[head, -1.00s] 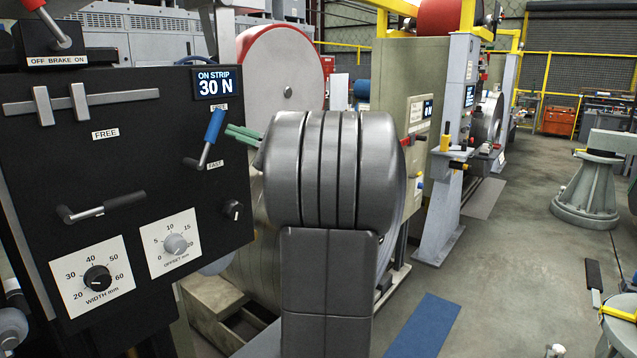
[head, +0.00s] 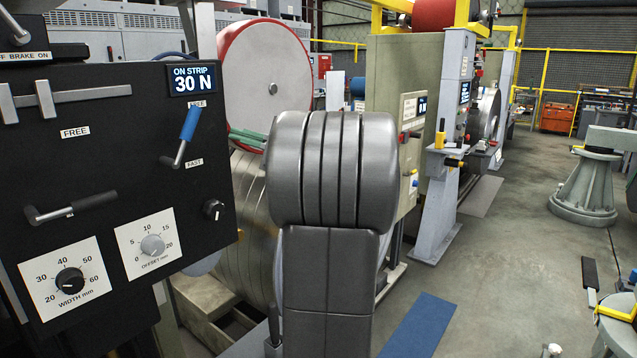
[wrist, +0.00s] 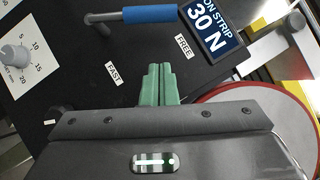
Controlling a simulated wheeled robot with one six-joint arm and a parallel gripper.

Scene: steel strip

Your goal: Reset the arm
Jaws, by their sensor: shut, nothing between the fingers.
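My gripper (head: 236,137) has green fingers and reaches out from behind my large grey arm link, left of centre in the head view. In the wrist view the gripper (wrist: 160,67) shows its two green fingers close together, with nothing between them. A black control panel (head: 110,150) stands to the left. Its blue-handled lever (head: 189,125) is nearest to the fingers, and a gap separates them. The same lever (wrist: 147,15) lies beyond the fingertips in the wrist view, near the FAST and FREE labels. My arm hides part of the area behind it.
The panel has a lit 30 N display (head: 194,82), a width dial (head: 69,281) and an offset dial (head: 153,246). A large red-rimmed reel (head: 265,80) stands behind the gripper. A blue mat (head: 420,325) lies on the floor at right, with open floor beyond.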

